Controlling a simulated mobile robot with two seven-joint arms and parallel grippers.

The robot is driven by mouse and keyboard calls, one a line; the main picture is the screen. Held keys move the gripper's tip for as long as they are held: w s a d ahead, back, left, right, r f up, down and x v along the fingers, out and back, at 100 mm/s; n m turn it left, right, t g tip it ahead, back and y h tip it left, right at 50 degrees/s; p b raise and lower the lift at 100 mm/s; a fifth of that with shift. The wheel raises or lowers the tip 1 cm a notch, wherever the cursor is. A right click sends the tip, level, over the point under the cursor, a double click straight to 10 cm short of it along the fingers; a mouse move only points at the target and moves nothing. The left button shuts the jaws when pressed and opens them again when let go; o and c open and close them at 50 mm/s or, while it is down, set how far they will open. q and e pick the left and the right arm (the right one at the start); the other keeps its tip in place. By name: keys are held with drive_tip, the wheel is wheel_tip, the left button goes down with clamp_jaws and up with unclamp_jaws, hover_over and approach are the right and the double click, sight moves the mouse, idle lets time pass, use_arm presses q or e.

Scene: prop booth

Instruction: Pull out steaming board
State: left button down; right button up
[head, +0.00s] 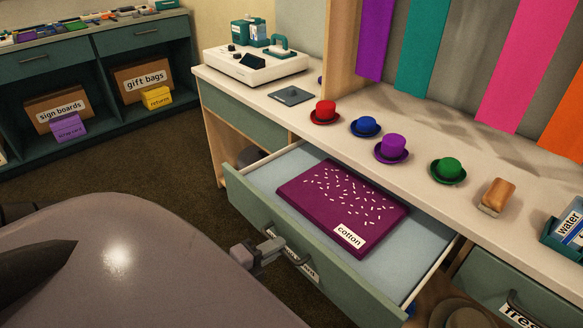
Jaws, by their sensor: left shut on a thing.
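A purple board (318,219) with white flecks and a white "cotton" label lies flat inside an open drawer, on its pale blue bottom. I take it for the steaming board. The green drawer front (343,293) stands well out from the counter. My left gripper (287,249) is at the dark handle (303,261) on the drawer front and is shut on it. The gripper partly hides the handle and a white label below it. My right gripper is not in view.
A steamer-like machine (255,63) stands at the counter's left end. Open floor (120,165) lies left of the drawer.

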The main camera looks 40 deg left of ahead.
use_arm(q)
drive_tip(key=shift+f+p+v, duration=0.15)
drive_tip(key=shift+p+v, duration=0.05)
drive_tip(key=shift+v, duration=0.6)
drive_tip(key=shift+f+p+v, duration=0.15)
drive_tip(key=shift+v, duration=0.6)
drive_tip(key=shift+s, duration=0.1)
drive_tip(key=c, duration=1.2)
unclamp_jaws()
drive_tip(key=shift+o, duration=0.2)
drive_tip(key=shift+s, duration=0.1)
drive_tip(key=v, duration=0.7)
